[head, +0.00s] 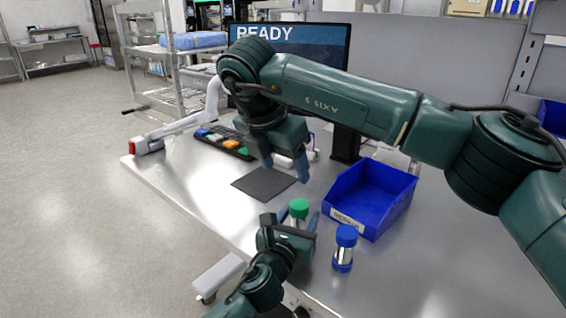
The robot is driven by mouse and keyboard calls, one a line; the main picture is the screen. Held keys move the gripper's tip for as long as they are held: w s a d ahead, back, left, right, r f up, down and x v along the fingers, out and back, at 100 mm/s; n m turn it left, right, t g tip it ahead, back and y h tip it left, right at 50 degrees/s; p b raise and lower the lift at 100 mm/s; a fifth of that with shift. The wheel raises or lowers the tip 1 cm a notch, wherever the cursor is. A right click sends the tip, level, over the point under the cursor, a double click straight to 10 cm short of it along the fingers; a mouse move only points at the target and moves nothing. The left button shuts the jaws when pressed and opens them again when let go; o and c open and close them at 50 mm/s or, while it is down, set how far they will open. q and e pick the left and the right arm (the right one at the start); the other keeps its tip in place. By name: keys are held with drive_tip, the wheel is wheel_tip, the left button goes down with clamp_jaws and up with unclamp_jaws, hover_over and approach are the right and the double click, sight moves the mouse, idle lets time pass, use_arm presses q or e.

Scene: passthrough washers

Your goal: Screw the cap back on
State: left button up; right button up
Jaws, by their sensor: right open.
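A small jar with a green cap (299,207) stands upright at the front of the steel table. The green cap sits on top of the jar; I cannot tell how tightly. My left gripper (298,219) is low at the jar, its fingers on both sides of the body below the cap, and looks shut on it. The fingers hide much of the jar's body. My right gripper (286,172) is open and empty, above the table and up from the green cap, apart from it.
A steel jar with a blue cap (345,248) stands right of the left gripper. A blue labelled bin (370,196) is behind it. A dark mat (264,184) lies flat at the left. The right front table is clear.

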use_arm(q)
drive_tip(key=shift+o, duration=0.3)
drive_tip(key=v, duration=1.3)
drive_tip(key=shift+s, duration=0.1)
